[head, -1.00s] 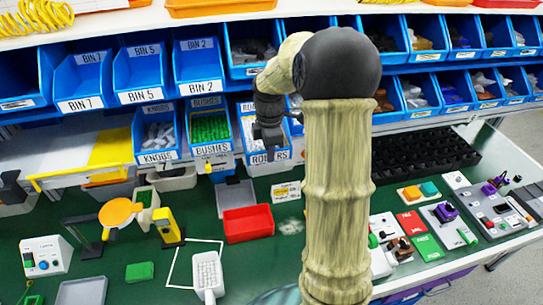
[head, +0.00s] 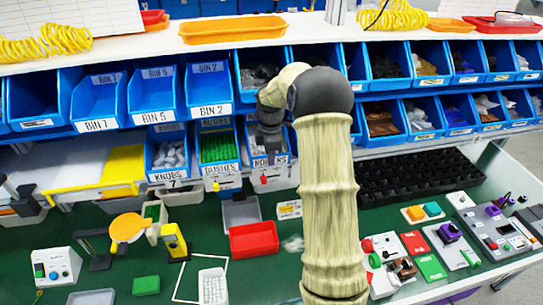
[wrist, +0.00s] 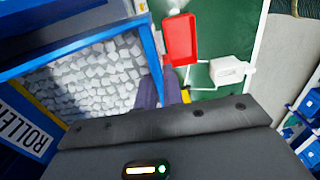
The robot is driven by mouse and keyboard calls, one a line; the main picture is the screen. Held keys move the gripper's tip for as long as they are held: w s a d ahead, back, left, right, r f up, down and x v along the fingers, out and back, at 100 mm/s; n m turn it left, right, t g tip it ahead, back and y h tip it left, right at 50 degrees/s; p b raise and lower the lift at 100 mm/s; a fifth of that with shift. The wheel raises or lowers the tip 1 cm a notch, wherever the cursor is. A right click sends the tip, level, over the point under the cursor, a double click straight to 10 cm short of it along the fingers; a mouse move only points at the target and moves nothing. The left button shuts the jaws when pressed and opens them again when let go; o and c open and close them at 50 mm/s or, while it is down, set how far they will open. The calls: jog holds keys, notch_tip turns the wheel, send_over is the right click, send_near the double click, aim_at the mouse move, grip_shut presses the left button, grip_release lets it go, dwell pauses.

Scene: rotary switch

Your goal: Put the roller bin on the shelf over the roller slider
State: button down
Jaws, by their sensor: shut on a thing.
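The blue roller bin (head: 284,160), with a white label, is in the lower bin row in the head view, right of the bushes bin (head: 219,148). My gripper (head: 268,145) hangs in front of it and hides part of it. In the wrist view my gripper (wrist: 161,90) is shut on the blue wall of the roller bin (wrist: 152,48), which is full of grey-white rollers (wrist: 90,80). I cannot tell whether the bin touches the shelf. A red-tipped part (head: 263,180) shows under the bin; I cannot tell if this is the roller slider.
The knobs bin (head: 168,155) stands left of the bushes bin. Bin 2 (head: 208,92) and other blue bins are in the row above. A red tray (head: 254,239) and grey tray (head: 240,212) lie on the green table below. A black grid tray (head: 415,177) lies to the right.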

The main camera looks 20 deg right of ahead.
jog(key=shift+w, duration=0.2)
jog(key=c, duration=1.5)
grip_release()
jog(key=shift+o, duration=0.2)
jog(key=shift+s, duration=0.1)
